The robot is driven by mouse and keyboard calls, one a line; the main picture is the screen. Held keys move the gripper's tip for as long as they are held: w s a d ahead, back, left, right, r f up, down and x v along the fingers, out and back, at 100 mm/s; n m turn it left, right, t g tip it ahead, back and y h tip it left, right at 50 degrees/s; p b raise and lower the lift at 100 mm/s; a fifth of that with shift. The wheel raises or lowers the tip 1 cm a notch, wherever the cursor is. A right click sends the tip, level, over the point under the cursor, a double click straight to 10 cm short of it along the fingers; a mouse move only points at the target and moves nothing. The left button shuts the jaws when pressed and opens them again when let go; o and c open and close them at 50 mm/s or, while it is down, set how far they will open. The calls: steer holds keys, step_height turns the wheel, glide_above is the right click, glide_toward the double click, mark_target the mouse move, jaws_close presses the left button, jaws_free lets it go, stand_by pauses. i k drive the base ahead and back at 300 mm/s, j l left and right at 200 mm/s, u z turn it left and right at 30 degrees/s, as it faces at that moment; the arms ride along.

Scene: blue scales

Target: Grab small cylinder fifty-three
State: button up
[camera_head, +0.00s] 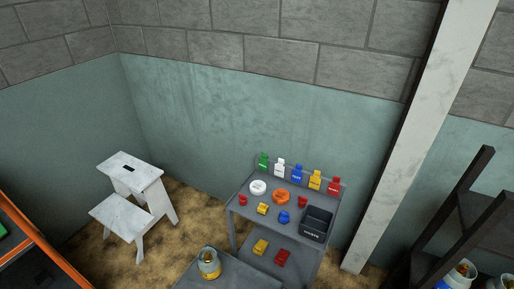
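No number fifty-three is readable in this view, so I cannot tell which thing is the small cylinder. On the grey cart (237,207) lie a small red piece at the left (243,201), a yellow piece (262,209), a blue piece (284,217) and another red piece at the right (301,201). They are too small to tell their exact shapes. A white round thing (258,188) and an orange round thing (281,196) lie behind them. My gripper is not in view.
Green, white, blue, yellow and red bottle-like things line the cart's back edge. A black bin (316,223) stands at its right. Yellow (260,247) and red (282,257) pieces lie on the lower shelf. A jar (209,264) stands on a nearer grey surface. A white step stool (131,196) stands left.

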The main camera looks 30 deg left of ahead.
mark_target(210, 264)
steer(key=l+u, duration=0.1)
steer(key=u, duration=1.5)
steer(key=j+z, duration=0.1)
steer(key=z, duration=0.25)
steer(key=i+j+z, duration=0.1)
steer(key=j+z, duration=1)
steer(key=j, duration=1.1)
